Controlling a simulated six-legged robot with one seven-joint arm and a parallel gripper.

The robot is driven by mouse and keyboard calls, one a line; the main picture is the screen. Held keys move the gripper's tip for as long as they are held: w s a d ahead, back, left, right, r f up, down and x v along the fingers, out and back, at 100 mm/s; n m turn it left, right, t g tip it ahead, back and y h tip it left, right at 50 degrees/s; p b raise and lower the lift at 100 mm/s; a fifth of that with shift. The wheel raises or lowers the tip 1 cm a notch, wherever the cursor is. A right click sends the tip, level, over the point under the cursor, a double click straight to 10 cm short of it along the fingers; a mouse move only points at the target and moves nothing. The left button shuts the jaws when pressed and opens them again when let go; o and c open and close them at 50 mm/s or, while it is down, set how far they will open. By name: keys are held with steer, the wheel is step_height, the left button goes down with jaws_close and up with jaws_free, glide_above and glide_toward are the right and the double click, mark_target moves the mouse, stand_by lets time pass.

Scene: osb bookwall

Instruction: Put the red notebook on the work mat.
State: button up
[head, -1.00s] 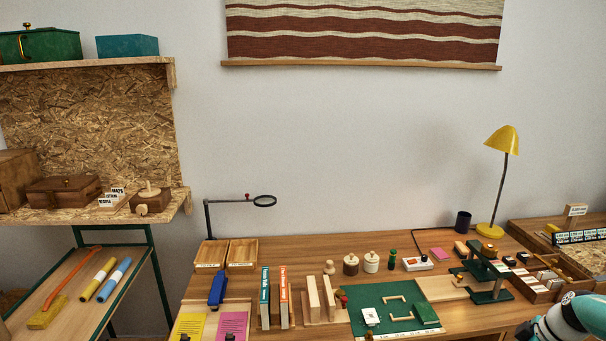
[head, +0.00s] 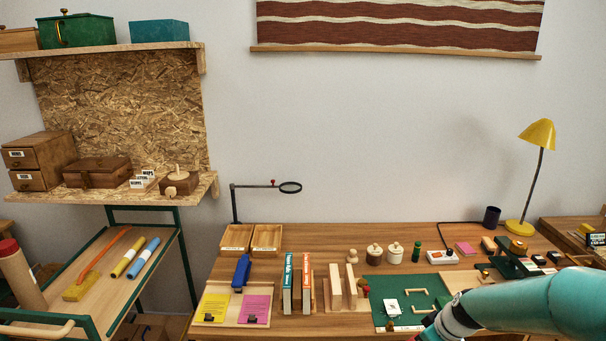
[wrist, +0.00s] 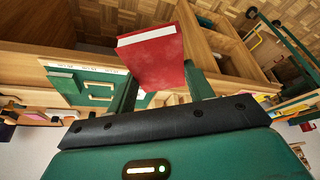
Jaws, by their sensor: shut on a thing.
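The red notebook (wrist: 152,62) shows in the wrist view with its white page edge toward the top. My gripper (wrist: 163,88) is shut on it, with a finger on either side. The work mat is the green mat (head: 383,285) in the head view, at the front right of the desk. A white card (head: 391,307) and pale handle-shaped pieces (head: 415,293) lie on it. The mat also shows at the left of the wrist view (wrist: 66,84), apart from the notebook. In the head view my arm covers the mat's right part, and I cannot see the notebook there.
Left of the mat stand wooden blocks (head: 350,287) and upright books (head: 288,284). Jars (head: 374,254) and a white box (head: 441,257) stand behind it. A yellow lamp (head: 538,135) is at the back right. A trolley (head: 110,270) stands at the left.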

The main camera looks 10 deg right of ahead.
steer(key=w+a+f+m, duration=0.1)
steer(key=w+a+f, duration=0.1)
steer(key=w+a, duration=0.6)
steer(key=w+a+f+m+h, duration=0.1)
steer(key=w+a+f+m, duration=0.1)
steer(key=w+a, duration=0.7)
steer(key=a, duration=0.8)
steer(key=shift+w+a+f+m, duration=0.25)
steer(key=shift+a+f+m, duration=0.05)
steer(key=shift+a+f, duration=0.1)
